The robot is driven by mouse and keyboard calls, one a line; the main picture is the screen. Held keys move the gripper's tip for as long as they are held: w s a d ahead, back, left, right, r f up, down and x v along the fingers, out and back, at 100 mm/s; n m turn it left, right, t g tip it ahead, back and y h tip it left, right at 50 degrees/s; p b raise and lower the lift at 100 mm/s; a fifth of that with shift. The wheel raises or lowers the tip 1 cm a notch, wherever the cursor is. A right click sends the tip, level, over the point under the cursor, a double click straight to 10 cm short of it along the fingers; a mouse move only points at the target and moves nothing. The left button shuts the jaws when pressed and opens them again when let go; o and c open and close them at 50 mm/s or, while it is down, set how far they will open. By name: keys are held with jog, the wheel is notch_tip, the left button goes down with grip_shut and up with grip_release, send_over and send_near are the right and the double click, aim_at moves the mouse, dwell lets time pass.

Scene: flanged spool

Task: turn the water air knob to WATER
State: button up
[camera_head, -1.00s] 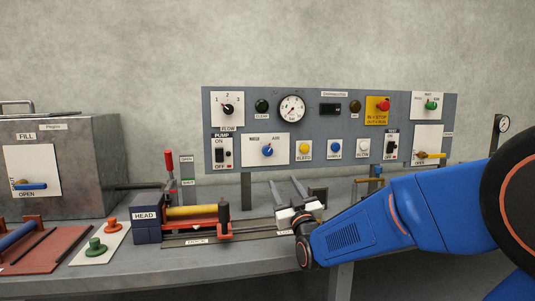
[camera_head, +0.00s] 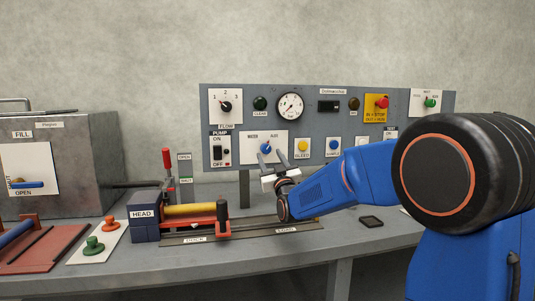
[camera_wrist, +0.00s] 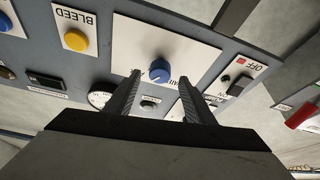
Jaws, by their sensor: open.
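The water air knob (camera_head: 266,148) is a round blue knob on a white plate in the lower row of the grey panel. Its plate reads WATER at left and AIR at right. Its pointer seems to lean up and right, toward AIR, but it is small. My gripper (camera_head: 267,159) is open and raised in front of the plate. In the wrist view, the blue knob (camera_wrist: 160,69) shows between and slightly beyond the two fingertips of my gripper (camera_wrist: 160,80), with gaps at both sides. I cannot tell how far the fingertips are from the panel.
The pump switch (camera_head: 220,151) is left of the knob plate, and the yellow BLEED button (camera_head: 302,146) is right of it. A yellow roller in a red cradle (camera_head: 190,212) stands on the bench below left. A dark flat object (camera_head: 371,222) lies on the bench at right.

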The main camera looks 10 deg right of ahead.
aim_at(267, 150)
jog(key=shift+x, duration=1.85)
jog(key=c, duration=1.1)
jog(key=shift+o, duration=0.2)
